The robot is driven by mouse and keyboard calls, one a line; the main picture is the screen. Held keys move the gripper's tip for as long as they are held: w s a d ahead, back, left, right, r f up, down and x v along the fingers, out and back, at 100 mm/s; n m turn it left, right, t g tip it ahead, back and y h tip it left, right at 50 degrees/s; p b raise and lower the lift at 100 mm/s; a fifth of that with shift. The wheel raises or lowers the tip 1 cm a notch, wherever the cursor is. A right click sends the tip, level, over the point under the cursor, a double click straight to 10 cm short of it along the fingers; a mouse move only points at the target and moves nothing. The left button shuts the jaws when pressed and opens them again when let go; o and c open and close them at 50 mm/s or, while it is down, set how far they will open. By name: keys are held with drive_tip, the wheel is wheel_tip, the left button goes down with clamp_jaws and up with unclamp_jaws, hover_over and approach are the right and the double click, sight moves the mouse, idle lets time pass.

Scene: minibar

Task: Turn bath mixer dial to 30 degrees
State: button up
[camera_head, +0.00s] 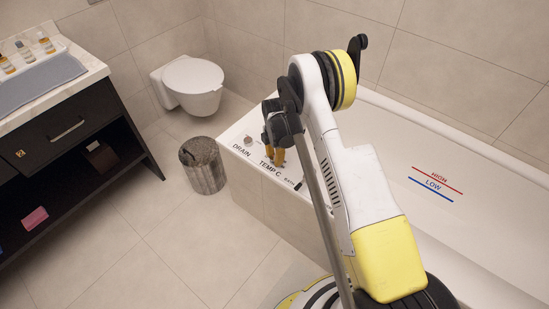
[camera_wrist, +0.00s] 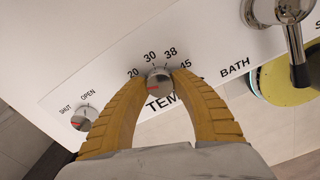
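The round silver bath mixer dial (camera_wrist: 158,80) sits on the white tub-end panel, with 20, 30, 38 and 45 printed around it. Its red mark points left and slightly down in the wrist view, short of the 20 side and away from 30. The yellow-brown fingers of my gripper (camera_wrist: 160,75) stand on both sides of the dial and appear to touch it. In the head view, my gripper (camera_head: 276,157) points down at the panel by the TEMP C label, and the dial is hidden there.
A drain dial (camera_wrist: 84,118) marked SHUT and OPEN is left of the mixer dial. A chrome fitting (camera_wrist: 292,20) is at the upper right. A bin (camera_head: 203,166) stands beside the tub, with a toilet (camera_head: 192,82) behind. The bathtub (camera_head: 480,215) lies right of my arm.

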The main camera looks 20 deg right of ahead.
drive_tip(key=shift+m, duration=0.4)
drive_tip(key=m, duration=0.2)
drive_tip(key=shift+m, duration=0.4)
drive_tip(key=m, duration=0.4)
drive_tip(key=shift+m, duration=0.3)
drive_tip(key=m, duration=0.3)
clamp_jaws()
drive_tip(key=shift+m, duration=2.1)
drive_tip(key=o, duration=1.2)
unclamp_jaws()
